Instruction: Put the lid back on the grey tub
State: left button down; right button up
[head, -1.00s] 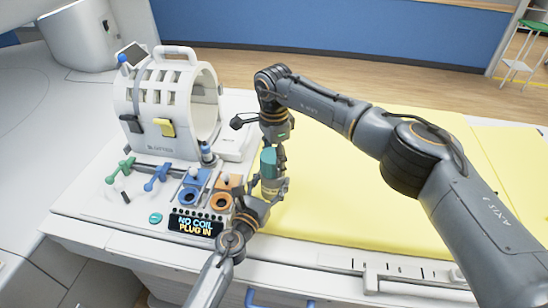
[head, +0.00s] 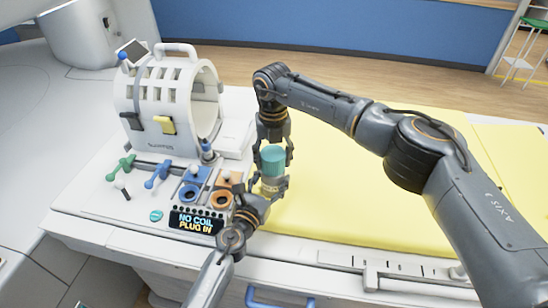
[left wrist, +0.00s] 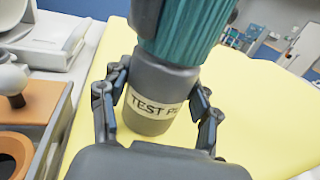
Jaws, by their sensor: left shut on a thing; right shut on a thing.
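The grey tub (head: 271,183), with a cream label reading "TEST P…", is upright at the front edge of the yellow pad. My left gripper (head: 268,189) is shut around its sides; in the left wrist view its fingers flank the tub (left wrist: 160,82). The ribbed teal lid (head: 272,155) is directly above the tub, and shows large in the left wrist view (left wrist: 183,30). No gap shows between them there, but I cannot tell whether the lid is seated. My right gripper (head: 274,158) comes from above, shut on the lid with a finger at either side.
Left of the tub stand orange (head: 222,196) and blue (head: 193,190) sockets and a display (head: 196,222) reading "NO COIL PLUG IN". A white coil (head: 170,105) stands behind them. The yellow pad (head: 350,210) is clear on the right, below my right arm.

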jog(key=m, duration=0.4)
jog(key=shift+a, duration=0.15)
jog(key=m, duration=0.4)
jog(key=shift+w, duration=0.1)
jog(key=m, duration=0.6)
jog(key=shift+a, duration=0.1)
jog(key=m, duration=0.6)
jog(key=shift+w, duration=0.15)
jog(key=m, duration=0.7)
jog(key=shift+w, duration=0.15)
jog(key=o, duration=0.9)
jog(key=shift+o, duration=0.2)
